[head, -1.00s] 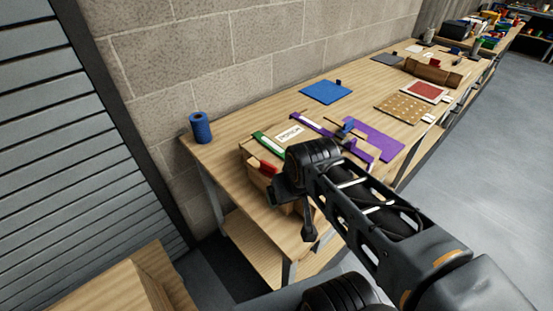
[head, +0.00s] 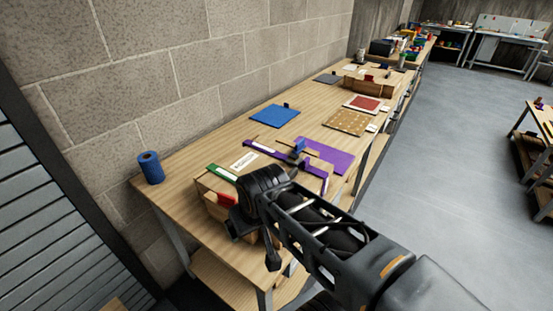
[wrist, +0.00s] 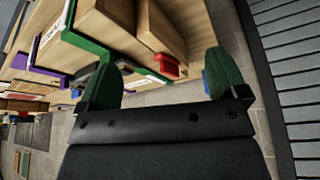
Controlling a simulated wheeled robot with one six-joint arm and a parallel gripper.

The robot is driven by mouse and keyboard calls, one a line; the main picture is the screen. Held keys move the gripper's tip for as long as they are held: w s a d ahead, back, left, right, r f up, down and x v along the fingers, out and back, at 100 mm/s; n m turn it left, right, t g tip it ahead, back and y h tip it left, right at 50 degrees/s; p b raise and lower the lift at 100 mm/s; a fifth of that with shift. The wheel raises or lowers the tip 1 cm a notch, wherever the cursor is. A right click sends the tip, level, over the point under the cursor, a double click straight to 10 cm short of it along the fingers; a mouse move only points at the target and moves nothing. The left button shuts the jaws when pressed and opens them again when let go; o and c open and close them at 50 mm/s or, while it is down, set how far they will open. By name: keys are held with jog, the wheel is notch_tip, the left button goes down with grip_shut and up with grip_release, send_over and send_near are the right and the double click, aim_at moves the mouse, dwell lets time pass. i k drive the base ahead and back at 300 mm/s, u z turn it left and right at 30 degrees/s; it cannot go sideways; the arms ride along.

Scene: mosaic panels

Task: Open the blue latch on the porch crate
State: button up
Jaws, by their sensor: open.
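A wooden crate (head: 213,211) with a green strip (head: 223,173), a white label and a red latch (head: 227,198) stands at the near end of the bench. A small blue piece (head: 297,150) sits behind it by purple strips; I cannot tell if it is the blue latch. My gripper (head: 255,238) is in front of the crate, partly hidden by my wrist. In the wrist view my gripper (wrist: 168,70) is open, with nothing between its green-padded fingers. The crate's wood and the red latch (wrist: 166,66) show beyond the fingers, apart from them.
A blue roll (head: 151,167) stands at the bench's left corner. A blue mat (head: 275,116), a purple mat (head: 324,156) and a dotted board (head: 347,122) lie farther along the bench (head: 190,150). Open grey floor (head: 440,190) lies to the right.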

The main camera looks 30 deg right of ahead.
aim_at(300, 146)
jog(key=k, duration=1)
jog(key=z, duration=2.15)
jog(key=i, duration=1.6)
jog(key=u, duration=2.65)
jog(key=i, duration=0.5)
